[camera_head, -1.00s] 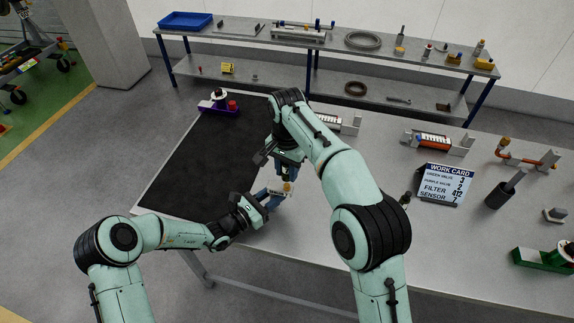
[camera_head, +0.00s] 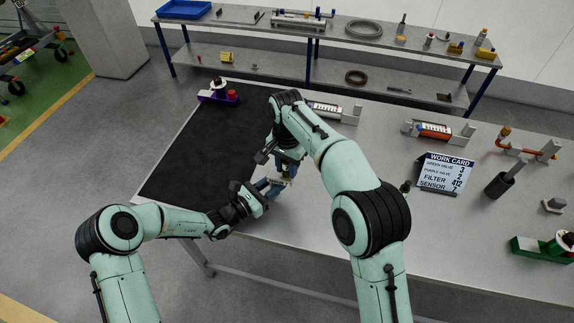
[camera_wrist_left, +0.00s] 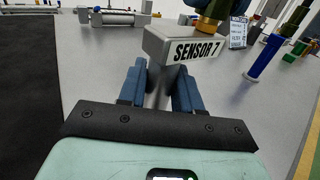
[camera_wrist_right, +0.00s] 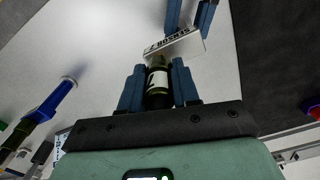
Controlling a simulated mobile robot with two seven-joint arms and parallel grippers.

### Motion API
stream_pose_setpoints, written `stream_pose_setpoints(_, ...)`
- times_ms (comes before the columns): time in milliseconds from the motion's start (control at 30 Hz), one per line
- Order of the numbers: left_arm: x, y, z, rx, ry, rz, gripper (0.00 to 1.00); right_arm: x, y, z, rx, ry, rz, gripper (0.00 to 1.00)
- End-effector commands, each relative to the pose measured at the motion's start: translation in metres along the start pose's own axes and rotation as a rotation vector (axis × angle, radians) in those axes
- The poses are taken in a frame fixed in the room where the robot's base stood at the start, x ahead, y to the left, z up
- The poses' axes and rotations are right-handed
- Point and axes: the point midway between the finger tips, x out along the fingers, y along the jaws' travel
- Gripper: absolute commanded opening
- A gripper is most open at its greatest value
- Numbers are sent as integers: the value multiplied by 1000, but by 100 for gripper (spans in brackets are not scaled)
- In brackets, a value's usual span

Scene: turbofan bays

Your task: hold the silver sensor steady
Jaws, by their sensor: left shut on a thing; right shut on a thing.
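The silver sensor (camera_wrist_left: 190,45) is a grey block with a stem, labelled SENSOR 7. In the left wrist view my left gripper (camera_wrist_left: 158,78) is shut on the stem, just below the block. The block also shows in the right wrist view (camera_wrist_right: 176,45). My right gripper (camera_wrist_right: 158,78) is shut on a dark green cylinder with a white band and a gold-coloured end (camera_wrist_right: 157,85), which meets the block. In the head view both grippers come together near the table's front edge, and the arms mostly hide the sensor.
A black mat (camera_head: 195,150) covers the table's left part, with a purple-based part (camera_head: 218,92) at its back. A work card (camera_head: 445,173), a dark cup (camera_head: 498,186) and a green-based part (camera_head: 545,247) stand to the right. A shelf bench (camera_head: 250,27) stands behind.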

Motion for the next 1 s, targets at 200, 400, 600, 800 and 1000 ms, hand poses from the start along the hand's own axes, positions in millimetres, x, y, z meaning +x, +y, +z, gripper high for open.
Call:
stream_pose_setpoints(200,0,0,0,0,0,0,0,0,0,0,0,0,0,0)
stream_pose_setpoints(400,0,0,0,0,0,0,0,1,0,0,0,0,0,0)
stream_pose_setpoints(600,0,0,0,0,0,0,0,3,0,0,0,0,-1,0)
stream_pose_setpoints(800,0,0,0,0,0,0,0,5,0,0,0,0,0,0)
stream_pose_setpoints(1000,0,0,0,0,0,0,0,8,0,0,0,0,0,0)
